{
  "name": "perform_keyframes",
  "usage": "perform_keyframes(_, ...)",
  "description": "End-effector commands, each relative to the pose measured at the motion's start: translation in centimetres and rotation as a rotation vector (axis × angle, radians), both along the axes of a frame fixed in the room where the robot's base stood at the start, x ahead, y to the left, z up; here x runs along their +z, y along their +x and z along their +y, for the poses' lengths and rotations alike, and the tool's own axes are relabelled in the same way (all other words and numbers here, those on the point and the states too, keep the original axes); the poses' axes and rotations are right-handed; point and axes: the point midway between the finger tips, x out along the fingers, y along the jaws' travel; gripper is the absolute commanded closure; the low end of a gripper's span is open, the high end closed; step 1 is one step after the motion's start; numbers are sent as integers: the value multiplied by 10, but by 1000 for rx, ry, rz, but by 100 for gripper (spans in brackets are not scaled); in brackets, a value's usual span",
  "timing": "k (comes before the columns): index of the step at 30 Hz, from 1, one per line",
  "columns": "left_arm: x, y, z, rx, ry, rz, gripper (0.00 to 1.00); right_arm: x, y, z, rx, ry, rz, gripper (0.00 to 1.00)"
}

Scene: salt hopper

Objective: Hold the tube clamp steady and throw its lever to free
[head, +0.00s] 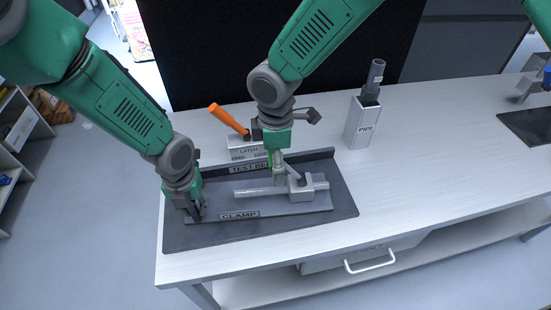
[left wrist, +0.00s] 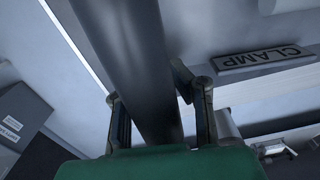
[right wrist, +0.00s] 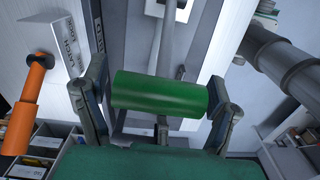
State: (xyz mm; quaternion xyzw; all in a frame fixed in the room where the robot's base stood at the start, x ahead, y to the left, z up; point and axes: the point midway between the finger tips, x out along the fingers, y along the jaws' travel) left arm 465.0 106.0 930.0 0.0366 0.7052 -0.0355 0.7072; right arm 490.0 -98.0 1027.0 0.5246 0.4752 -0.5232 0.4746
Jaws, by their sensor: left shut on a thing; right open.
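The tube clamp is a grey block (head: 301,190) on a light tube (head: 255,191), over a grey plate marked CLAMP (head: 285,209). My left gripper (head: 198,211) is at the plate's left end; the left wrist view shows its fingers around a dark grey bar (left wrist: 130,60). The bar is largely hidden by the gripper in the head view. My right gripper (head: 277,170) is over the clamp, by its raised lever (head: 292,173). In the right wrist view, a green cylindrical grip (right wrist: 160,93) lies between its open fingers. I cannot tell whether they touch it.
The clamp lies in a dark tray (head: 342,205) with a raised back edge. Behind it stand a LATCH block (head: 240,154) with an orange handle (head: 228,119) and a PIPE holder (head: 361,124) with a grey pipe (head: 374,78). The table (head: 440,150) to the right is mostly clear.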

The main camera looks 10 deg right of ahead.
Motion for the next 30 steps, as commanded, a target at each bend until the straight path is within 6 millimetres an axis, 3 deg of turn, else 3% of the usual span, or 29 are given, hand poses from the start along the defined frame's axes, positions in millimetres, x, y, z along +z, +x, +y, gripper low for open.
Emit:
perform_keyframes(5, -5, -6, 2, -2, 6, 15, 100, -1, 0, 0, 0, 0, 0, 22)
perform_keyframes(11, -5, -6, 2, -2, 6, 15, 100, 0, 0, 0, 0, 0, 0, 92)
perform_keyframes(20, -5, -6, 2, -2, 6, 15, 100, 2, 0, -4, -3, 37, -3, 93)
perform_keyframes(30, -5, -6, 2, -2, 7, 14, 100, 14, -2, -25, -9, 260, -22, 93)
